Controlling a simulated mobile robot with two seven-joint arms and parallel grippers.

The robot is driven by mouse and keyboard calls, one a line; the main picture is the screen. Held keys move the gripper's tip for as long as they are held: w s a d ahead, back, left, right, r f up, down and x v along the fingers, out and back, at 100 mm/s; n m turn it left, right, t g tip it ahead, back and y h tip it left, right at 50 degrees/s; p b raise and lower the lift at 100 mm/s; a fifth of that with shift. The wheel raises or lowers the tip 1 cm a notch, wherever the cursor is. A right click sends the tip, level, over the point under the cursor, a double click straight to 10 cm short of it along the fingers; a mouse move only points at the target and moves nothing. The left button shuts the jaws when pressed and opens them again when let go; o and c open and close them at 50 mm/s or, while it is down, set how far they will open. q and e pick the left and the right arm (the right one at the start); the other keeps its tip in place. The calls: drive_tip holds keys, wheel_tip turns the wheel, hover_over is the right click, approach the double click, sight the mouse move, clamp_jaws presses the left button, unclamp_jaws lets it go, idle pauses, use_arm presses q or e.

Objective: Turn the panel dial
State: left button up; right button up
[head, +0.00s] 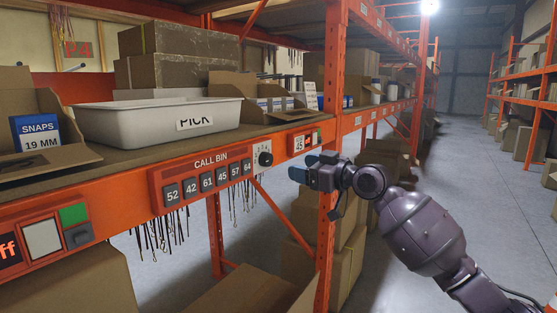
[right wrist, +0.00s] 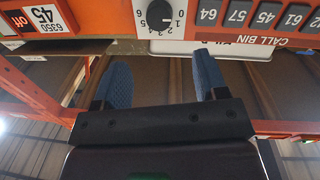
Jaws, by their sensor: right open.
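The panel dial (head: 265,158) is a round black knob on a white numbered plate, at the right end of the red CALL BIN panel (head: 210,176). In the right wrist view the dial (right wrist: 159,14) shows upside down near the top edge, with numbers around it. My right gripper (head: 299,168) is just right of the dial in the head view. Its two blue fingers (right wrist: 165,80) are apart with nothing between them. In the wrist view the dial lies beyond the fingertips, and the fingers do not touch it. My left gripper is not in view.
Numbered buttons (head: 206,181) sit left of the dial. A small panel marked 45 (head: 299,142) is on the beam to its right. Above is a shelf with a white PICK bin (head: 160,122) and boxes. An orange upright (head: 331,120) stands behind my right gripper. The aisle floor (head: 465,190) is clear.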

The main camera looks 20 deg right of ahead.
sight(269, 160)
drive_tip(key=x, duration=1)
drive_tip(key=shift+w+a, duration=0.1)
drive_tip(key=shift+w, duration=0.1)
drive_tip(key=c, duration=0.9)
